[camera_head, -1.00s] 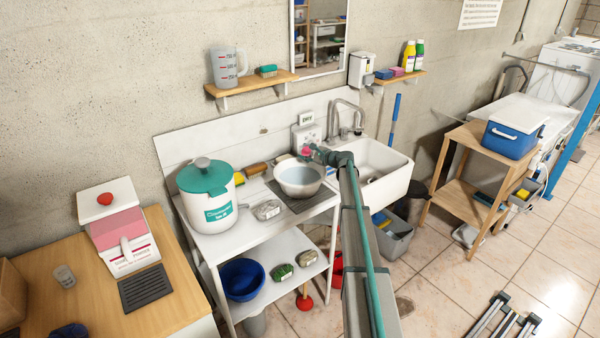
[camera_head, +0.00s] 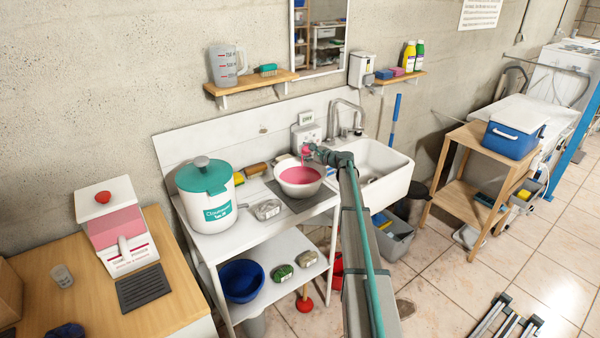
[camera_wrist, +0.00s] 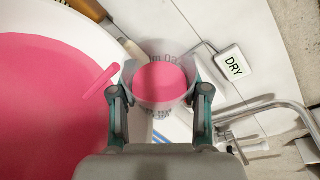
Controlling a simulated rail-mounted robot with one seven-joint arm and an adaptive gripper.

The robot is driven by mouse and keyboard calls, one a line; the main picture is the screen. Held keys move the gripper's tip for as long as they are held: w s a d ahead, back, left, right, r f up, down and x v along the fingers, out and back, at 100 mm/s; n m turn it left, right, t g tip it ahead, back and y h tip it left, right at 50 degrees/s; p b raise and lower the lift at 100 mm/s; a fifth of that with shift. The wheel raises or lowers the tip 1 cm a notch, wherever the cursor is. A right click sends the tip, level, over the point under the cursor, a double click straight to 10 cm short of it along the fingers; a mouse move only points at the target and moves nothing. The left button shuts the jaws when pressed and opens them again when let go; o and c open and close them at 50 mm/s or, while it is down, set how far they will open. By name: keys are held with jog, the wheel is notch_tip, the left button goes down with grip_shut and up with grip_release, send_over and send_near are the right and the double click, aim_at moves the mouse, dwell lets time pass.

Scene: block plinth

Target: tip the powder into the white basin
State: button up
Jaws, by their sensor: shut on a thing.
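The white basin (camera_head: 301,193) stands on a dark mat on the white bench, filled with pink contents; its rim (camera_wrist: 92,32) and pink surface fill the left of the wrist view. My gripper (camera_wrist: 161,100) is shut on a clear measuring cup (camera_wrist: 156,116) beside and above the basin's rim. Pink powder (camera_wrist: 161,82) still shows inside the cup. A pink streak (camera_wrist: 98,82) runs from the cup's left lip towards the basin. In the head view the cup is small and partly hidden by my arm.
A teal-lidded white tub (camera_head: 206,193) stands left of the basin. The sink (camera_head: 377,172) and tap (camera_head: 347,117) lie to the right. A DRY sign (camera_wrist: 233,64) is behind the cup. A pink powder dispenser (camera_head: 117,230) stands on the wooden counter.

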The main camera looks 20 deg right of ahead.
jog(key=shift+r+n+t+b, duration=0.3)
jog(key=shift+n+b, duration=0.4)
jog(key=shift+b, duration=0.9)
jog(key=shift+r+n+t+b, duration=0.3)
jog(key=shift+n+b, duration=0.4)
jog(key=shift+b, duration=0.9)
dwell(0.4)
jog(key=shift+s+a+f+n+t+b, duration=0.1)
jog(key=shift+f+n+t+b, duration=0.55)
jog(key=shift+b, duration=1.4)
jog(key=shift+s+a+r+n+b, duration=0.6)
jog(key=shift+n+b, duration=0.35)
jog(key=shift+b, duration=2.35)
jog(key=shift+a+b, duration=0.1)
jog(key=shift+b, duration=0.9)
